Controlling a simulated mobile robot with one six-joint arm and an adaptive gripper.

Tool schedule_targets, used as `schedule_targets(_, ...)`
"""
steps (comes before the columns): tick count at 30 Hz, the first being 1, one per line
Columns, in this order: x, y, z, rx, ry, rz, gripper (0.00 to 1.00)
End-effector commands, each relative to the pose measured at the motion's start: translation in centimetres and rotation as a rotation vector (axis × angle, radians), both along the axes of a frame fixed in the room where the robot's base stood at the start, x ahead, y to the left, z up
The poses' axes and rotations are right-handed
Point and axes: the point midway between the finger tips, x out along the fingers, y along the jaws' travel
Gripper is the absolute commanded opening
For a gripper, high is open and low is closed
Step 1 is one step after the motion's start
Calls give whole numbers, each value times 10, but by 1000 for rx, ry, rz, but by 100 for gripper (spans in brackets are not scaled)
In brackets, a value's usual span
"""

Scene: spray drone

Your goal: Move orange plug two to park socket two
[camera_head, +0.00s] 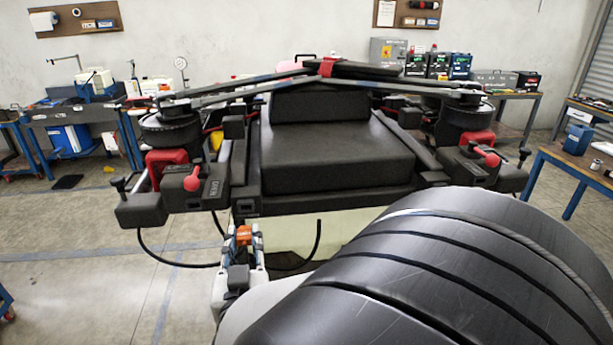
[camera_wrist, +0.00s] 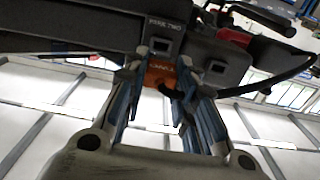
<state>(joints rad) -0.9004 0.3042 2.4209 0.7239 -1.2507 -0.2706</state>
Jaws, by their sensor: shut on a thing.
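The orange plug (camera_wrist: 160,72) sits between the fingers of my gripper (camera_wrist: 163,84), which is shut on it. In the wrist view the plug is in front of the dark drone frame, just below a square opening next to the label PARK TWO, the park socket two (camera_wrist: 161,45). I cannot tell whether the plug touches the frame. In the head view my gripper (camera_head: 243,246) and the orange plug (camera_head: 244,234) are just below the drone's front edge. The plug's front end is hidden.
Another square opening (camera_wrist: 217,67) is to the right of the plug. A black cable (camera_wrist: 268,84) curves at the right. The spray drone (camera_head: 335,160) has folded arms and red levers (camera_head: 193,178). Dark cables (camera_head: 180,259) hang below it. Workbenches (camera_head: 85,110) stand behind.

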Motion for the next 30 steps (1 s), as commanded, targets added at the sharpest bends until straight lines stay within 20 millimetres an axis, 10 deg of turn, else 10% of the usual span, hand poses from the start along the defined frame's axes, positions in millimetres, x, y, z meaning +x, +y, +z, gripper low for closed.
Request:
schedule_targets(16, -6, 7, -2, 2, -2, 15, 0)
schedule_targets(30, 36, 16, -2, 0, -1, 13, 0)
